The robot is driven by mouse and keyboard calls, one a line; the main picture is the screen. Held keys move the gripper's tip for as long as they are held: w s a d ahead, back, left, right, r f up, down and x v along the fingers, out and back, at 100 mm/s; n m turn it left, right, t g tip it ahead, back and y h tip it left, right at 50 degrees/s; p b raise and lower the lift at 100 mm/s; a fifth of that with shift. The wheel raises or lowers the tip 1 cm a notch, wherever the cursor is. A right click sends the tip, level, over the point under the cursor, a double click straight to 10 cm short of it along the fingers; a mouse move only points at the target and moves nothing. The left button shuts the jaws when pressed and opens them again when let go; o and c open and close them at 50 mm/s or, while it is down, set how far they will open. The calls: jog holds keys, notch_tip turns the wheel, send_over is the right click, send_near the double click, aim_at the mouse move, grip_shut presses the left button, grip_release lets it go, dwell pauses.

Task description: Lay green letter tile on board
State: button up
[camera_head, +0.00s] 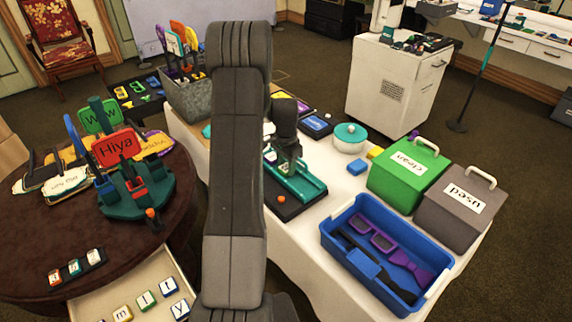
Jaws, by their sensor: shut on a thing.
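My gripper (289,165) points down over a teal tray-like device (310,187) on a dark base, right of my arm. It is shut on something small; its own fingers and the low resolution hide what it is. A dark narrow board (98,257) lies near the front edge of the round brown table at left. It bears small letter tiles: a red one (55,276), a teal-green one (74,267) and a whitish one (93,256). I cannot tell whether a green letter tile is in my gripper.
An open drawer (92,299) holds several letter tiles. A teal sign stand (137,201) with "Hiya" and "Wow" signs rises behind the board.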

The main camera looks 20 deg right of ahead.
aim_at(286, 167)
jog(key=shift+f, duration=0.15)
jog(key=o, duration=0.9)
jog(key=shift+o, duration=0.2)
notch_tip(286, 167, up, 12)
jog(key=shift+b, duration=0.3)
